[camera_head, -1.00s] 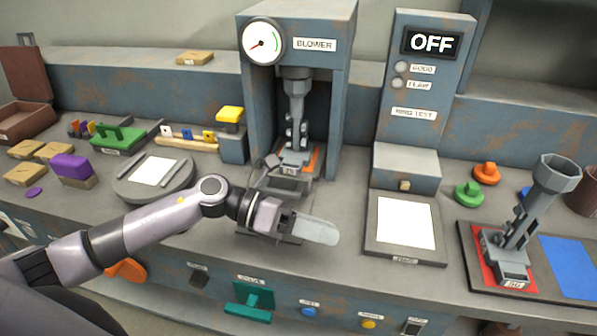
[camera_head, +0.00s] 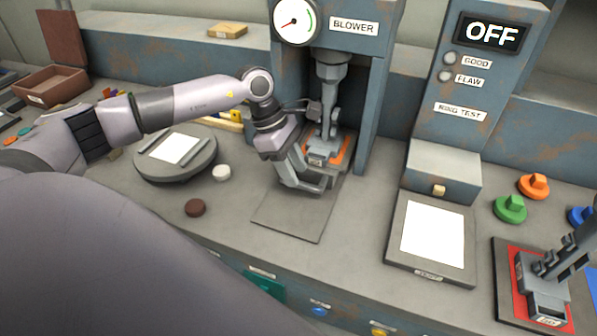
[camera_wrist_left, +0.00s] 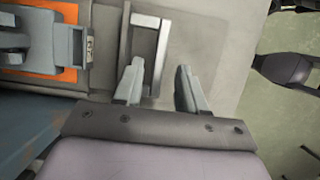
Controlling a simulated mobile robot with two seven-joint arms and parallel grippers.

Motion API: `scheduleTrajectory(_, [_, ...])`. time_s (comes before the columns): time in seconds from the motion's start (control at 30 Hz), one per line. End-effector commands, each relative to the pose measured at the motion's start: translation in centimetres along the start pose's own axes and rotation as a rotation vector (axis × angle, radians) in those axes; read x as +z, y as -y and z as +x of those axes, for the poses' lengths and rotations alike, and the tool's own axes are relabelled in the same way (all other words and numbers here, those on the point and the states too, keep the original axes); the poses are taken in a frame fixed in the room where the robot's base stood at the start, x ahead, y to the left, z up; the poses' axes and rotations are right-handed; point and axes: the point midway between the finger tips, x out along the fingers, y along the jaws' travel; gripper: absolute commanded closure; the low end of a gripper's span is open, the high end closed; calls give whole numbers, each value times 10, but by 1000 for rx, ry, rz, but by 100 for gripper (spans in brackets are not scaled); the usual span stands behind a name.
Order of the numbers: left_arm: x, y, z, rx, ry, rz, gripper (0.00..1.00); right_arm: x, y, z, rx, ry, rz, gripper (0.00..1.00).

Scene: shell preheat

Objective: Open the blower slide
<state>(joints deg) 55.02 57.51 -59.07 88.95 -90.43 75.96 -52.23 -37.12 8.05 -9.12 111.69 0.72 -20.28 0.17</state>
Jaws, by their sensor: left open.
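The blower (camera_head: 345,28) stands upright at the back middle of the head view. In its bay, a grey fixture (camera_head: 323,150) sits on an orange pad (camera_head: 346,148), which also shows at the left of the left wrist view (camera_wrist_left: 40,77). A pale metal handle bar (camera_wrist_left: 160,55) stands out in front of the pad. My left gripper (camera_head: 305,185) is low in front of the bay, with its fingers down at the handle. In the left wrist view my left gripper (camera_wrist_left: 159,66) is open, and the bar appears between its fingers; contact is unclear.
A flat grey plate area (camera_head: 290,215) lies clear in front of the bay. To the right are the ring test station (camera_head: 460,110) and its white-topped pad (camera_head: 432,233). A round turntable (camera_head: 175,170) and small white (camera_head: 221,172) and brown (camera_head: 195,208) discs are left.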

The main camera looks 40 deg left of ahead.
Motion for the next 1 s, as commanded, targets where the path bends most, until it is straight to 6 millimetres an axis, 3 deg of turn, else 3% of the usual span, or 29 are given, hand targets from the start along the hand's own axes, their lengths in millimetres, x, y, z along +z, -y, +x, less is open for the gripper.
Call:
scheduleTrajectory(0.2, [0,0,20,0,1,-1,60,-2,0,-2,0,1,0,57])
scheduleTrajectory(0.47, [0,0,22,1,2,-1,60,-2,0,-2,0,1,0,57])
scheduleTrajectory(0.57, [1,0,22,1,2,-1,86,-1,0,-2,-1,2,0,57])
scheduleTrajectory(0.6, [1,0,22,1,3,-1,99,-1,0,-2,-1,2,0,57])
scheduleTrajectory(1.0, [1,0,22,1,3,-1,100,0,0,-2,-1,2,1,57])
